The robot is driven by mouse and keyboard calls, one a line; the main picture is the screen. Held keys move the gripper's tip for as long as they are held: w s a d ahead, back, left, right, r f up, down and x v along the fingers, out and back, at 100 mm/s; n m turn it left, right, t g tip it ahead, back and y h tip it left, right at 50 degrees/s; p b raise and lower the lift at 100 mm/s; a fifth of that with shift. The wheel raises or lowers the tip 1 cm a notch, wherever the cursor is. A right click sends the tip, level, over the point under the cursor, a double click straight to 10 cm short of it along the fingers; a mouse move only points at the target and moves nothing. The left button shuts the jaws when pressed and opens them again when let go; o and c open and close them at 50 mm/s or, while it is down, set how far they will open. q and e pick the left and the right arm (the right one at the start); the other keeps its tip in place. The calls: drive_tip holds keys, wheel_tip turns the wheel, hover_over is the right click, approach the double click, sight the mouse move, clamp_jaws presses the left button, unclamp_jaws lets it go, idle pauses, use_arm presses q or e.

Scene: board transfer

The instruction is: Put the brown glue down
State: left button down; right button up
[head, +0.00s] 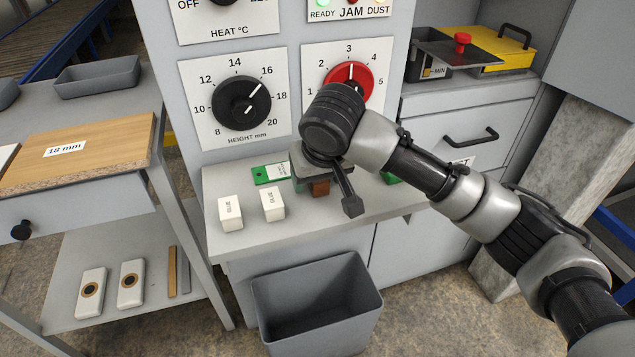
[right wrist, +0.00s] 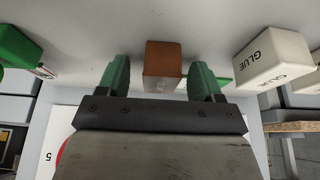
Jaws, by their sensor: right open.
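The brown glue (head: 320,188) is a small brown block on the grey ledge of the machine, partly hidden by my right gripper in the head view. In the right wrist view the brown glue (right wrist: 164,60) shows between and just beyond the two green fingers, with a gap on each side. My right gripper (head: 330,185) is over the ledge; in the right wrist view it is open (right wrist: 161,72). Two white glue blocks (head: 230,212) (head: 272,204) stand on the ledge to the left. My left gripper is not in view.
A green-and-white tag (head: 272,173) lies behind the white blocks. A grey bin (head: 318,305) stands on the floor below the ledge. The machine panel with its height dial (head: 241,103) rises behind. A cart with a wooden board (head: 80,152) is at the left.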

drive_tip(key=c, duration=1.1)
drive_tip(key=shift+r, duration=0.15)
